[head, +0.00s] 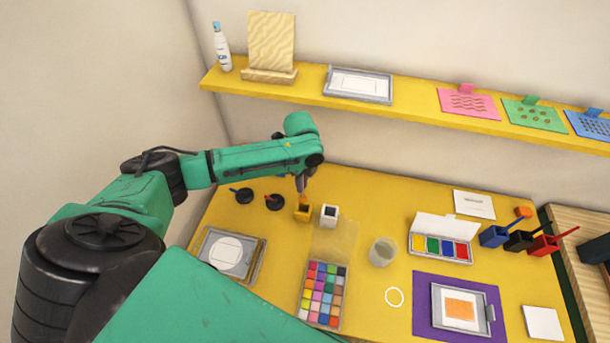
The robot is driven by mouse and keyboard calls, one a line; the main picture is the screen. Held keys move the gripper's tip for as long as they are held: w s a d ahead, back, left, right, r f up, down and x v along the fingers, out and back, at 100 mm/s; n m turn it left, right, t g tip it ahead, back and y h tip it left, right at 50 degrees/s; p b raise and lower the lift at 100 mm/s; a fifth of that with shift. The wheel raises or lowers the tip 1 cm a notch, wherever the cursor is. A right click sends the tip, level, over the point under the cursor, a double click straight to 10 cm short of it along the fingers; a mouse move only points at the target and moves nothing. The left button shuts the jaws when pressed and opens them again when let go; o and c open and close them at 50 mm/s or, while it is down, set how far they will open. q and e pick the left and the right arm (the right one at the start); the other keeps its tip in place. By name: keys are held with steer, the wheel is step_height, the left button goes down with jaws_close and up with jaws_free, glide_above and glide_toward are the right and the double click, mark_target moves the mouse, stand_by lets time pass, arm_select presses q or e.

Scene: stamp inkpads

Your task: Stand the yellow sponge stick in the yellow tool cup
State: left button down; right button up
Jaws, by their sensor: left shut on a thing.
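The yellow tool cup (302,215) stands on the yellow table, left of the middle. My left gripper (301,188) points down directly above the cup and is shut on the yellow sponge stick (303,199). Only a small orange-yellow part of the stick shows between the fingers and the cup. The stick looks about upright, with its lower end at the cup's mouth. I cannot tell how deep it is in the cup. My right gripper is not in view.
A white cup (329,215) stands close right of the yellow cup. Two black pots (274,202) with sticks stand to its left. A colour palette (321,293) lies in front, with a clear cup (382,252) to the right. A shelf (400,107) runs above the back.

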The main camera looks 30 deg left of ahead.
mark_target(303, 197)
arm_select(q)
steer(key=shift+w+f+b, duration=0.25)
steer(key=shift+f+b, duration=0.75)
steer(key=shift+f, duration=0.2)
steer(key=f+b, duration=0.3)
steer(key=shift+w, duration=0.3)
steer(key=shift+s+f, duration=0.15)
steer(key=shift+f, duration=0.1)
step_height(303, 197, down, 3)
steer(key=shift+r+b, duration=0.2)
steer(key=shift+b, duration=0.75)
steer(key=shift+f+b, duration=0.4)
steer(key=shift+f, duration=0.4)
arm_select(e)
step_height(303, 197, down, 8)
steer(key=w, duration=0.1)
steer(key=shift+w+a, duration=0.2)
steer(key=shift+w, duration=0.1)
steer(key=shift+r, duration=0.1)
arm_select(q)
steer(key=c, duration=0.9)
jaws_free()
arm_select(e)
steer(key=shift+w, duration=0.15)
